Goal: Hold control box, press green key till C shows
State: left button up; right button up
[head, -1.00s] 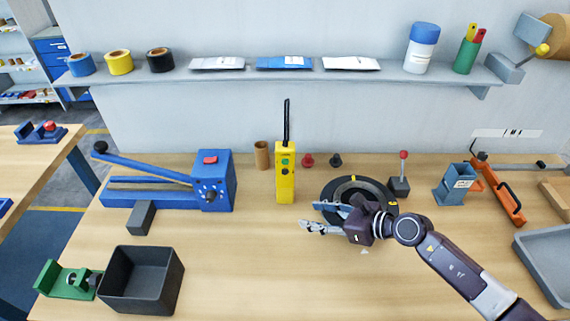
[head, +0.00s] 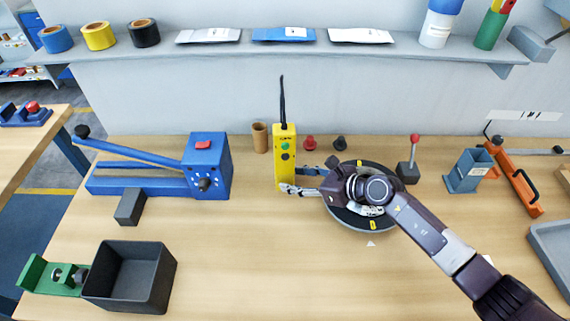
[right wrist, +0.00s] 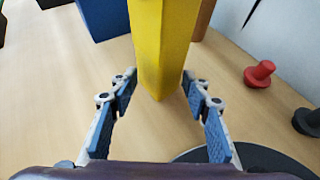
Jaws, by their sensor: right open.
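The yellow control box (head: 285,170) stands upright on the table, with a green key (head: 285,146), a dark key below it, a small dark display near its top and a black antenna-like stalk. I cannot read a letter on the display. My right gripper (head: 296,181) is open at the box's lower right side. In the right wrist view the box (right wrist: 160,50) rises just ahead, between the lines of the two open fingers (right wrist: 160,95), and neither finger clearly touches it. My left gripper is not in view.
A dark round turntable (head: 372,222) lies under my right forearm. A blue lever press (head: 208,165) is left. The front middle table is clear.

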jog(key=shift+b+x, duration=0.45)
jog(key=shift+x, duration=0.75)
jog(key=shift+a+f, duration=0.1)
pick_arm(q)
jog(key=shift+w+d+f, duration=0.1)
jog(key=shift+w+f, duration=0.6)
pick_arm(e)
grip_shut()
jog(key=c, duration=1.1)
grip_release()
jog(key=shift+a, duration=0.1)
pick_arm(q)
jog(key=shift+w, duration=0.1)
pick_arm(e)
jog(key=o, duration=1.5)
